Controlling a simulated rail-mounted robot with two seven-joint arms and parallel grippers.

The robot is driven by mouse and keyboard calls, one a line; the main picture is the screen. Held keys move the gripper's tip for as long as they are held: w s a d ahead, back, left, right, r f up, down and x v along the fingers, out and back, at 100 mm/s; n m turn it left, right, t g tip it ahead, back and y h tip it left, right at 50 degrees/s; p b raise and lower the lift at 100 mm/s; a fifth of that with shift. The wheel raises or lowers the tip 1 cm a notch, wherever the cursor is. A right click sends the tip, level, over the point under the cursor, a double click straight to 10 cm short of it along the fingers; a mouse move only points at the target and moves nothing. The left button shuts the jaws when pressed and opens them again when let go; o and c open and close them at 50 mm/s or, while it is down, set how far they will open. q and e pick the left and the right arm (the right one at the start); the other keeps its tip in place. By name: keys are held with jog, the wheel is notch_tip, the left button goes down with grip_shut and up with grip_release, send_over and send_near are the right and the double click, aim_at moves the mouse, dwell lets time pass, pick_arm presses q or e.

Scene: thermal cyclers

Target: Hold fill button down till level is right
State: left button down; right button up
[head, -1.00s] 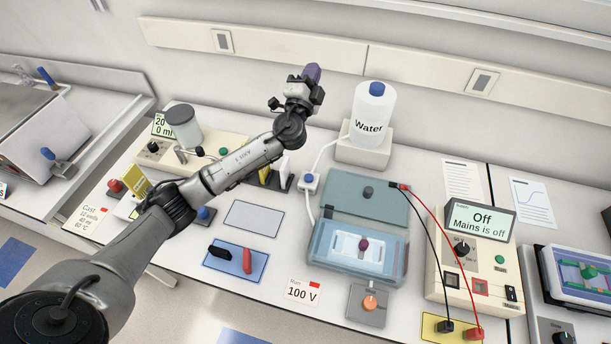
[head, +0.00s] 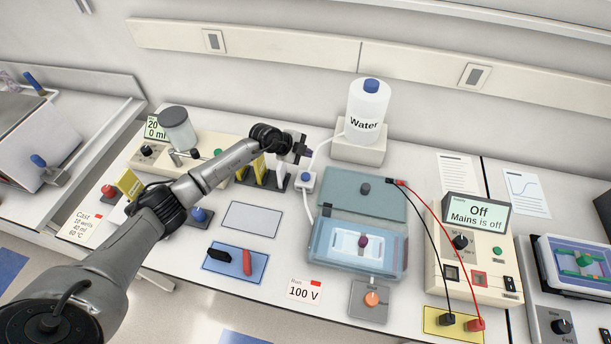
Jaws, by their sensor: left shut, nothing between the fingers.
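A small white box with a blue button (head: 306,176) stands on the bench, with a white hose running to it from the water bottle (head: 367,108). I take this as the fill button; no label on it is readable. A second hose runs from it to the clear blue gel tank (head: 357,248). The liquid level in the tank is hard to read. My left gripper (head: 307,151) is shut and empty, just above and behind the blue button, apart from it as far as I can tell. My right gripper is out of view.
The tank's lid (head: 365,194) lies behind it. A box with an orange knob (head: 371,299) stands in front. A rack with yellow and white pieces (head: 262,176) stands left of the button.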

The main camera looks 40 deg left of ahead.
pick_arm(q)
jog(key=shift+n, duration=0.7)
jog(key=shift+f, duration=0.15)
jog(key=b, duration=0.9)
send_over(306, 177)
notch_tip(306, 177, down, 7)
jog(key=shift+a+r, duration=0.1)
jog(key=shift+r, duration=0.1)
jog(key=shift+f, duration=1)
dwell(0.4)
jog(key=shift+f, duration=0.15)
